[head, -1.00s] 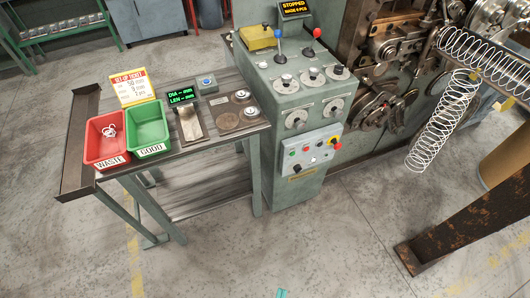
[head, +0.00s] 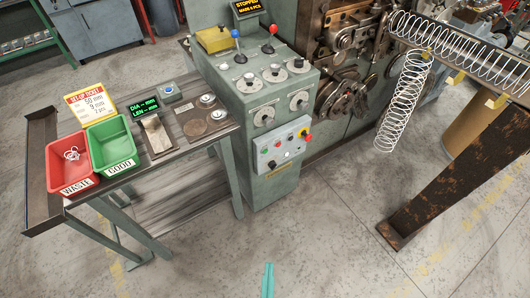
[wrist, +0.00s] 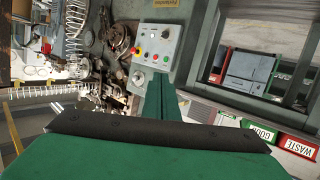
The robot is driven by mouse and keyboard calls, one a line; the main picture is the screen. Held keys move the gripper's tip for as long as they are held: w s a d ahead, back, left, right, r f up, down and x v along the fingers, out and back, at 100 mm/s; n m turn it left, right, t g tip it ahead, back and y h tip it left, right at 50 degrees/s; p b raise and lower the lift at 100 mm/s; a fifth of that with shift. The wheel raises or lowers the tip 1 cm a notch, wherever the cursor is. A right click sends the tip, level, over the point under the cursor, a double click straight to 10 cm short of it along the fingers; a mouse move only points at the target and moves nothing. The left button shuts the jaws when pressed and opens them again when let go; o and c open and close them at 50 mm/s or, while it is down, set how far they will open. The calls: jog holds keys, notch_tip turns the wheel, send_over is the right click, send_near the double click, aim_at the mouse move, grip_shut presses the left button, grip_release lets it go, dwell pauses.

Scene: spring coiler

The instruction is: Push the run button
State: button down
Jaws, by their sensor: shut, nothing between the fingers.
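The grey control panel (head: 282,147) is on the front of the green machine cabinet, with several small coloured buttons and a red knob on a yellow base. It also shows in the wrist view (wrist: 147,62), ahead of my gripper. In the head view only a teal tip (head: 268,270) shows at the bottom edge.
A side table with a red waste bin (head: 70,165) and a green good bin (head: 111,148) stands left of the cabinet. A rusty post (head: 440,190) and wire springs (head: 404,100) are at right. A display (head: 247,8) reads STOPPED. Floor before the panel is clear.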

aim_at(265, 152)
jog(key=w+f+n, duration=0.1)
jog(key=w+f, duration=0.2)
jog(key=w, duration=0.7)
jog(key=w+f+n, duration=0.1)
jog(key=w+f, duration=0.3)
jog(key=w, duration=0.5)
jog(key=w+d+r+n+h, duration=0.1)
jog(key=w+d+r, duration=0.1)
jog(key=w, duration=1.4)
jog(key=shift+w+d+g+h, duration=0.25)
jog(key=shift+d+g+h, duration=0.15)
jog(key=shift+d, duration=0.1)
jog(key=w+a, duration=0.5)
jog(key=w, duration=0.2)
jog(key=shift+a, duration=0.15)
jog(key=shift+w, duration=0.1)
jog(key=shift+w+a, duration=0.25)
jog(key=shift+w, duration=0.1)
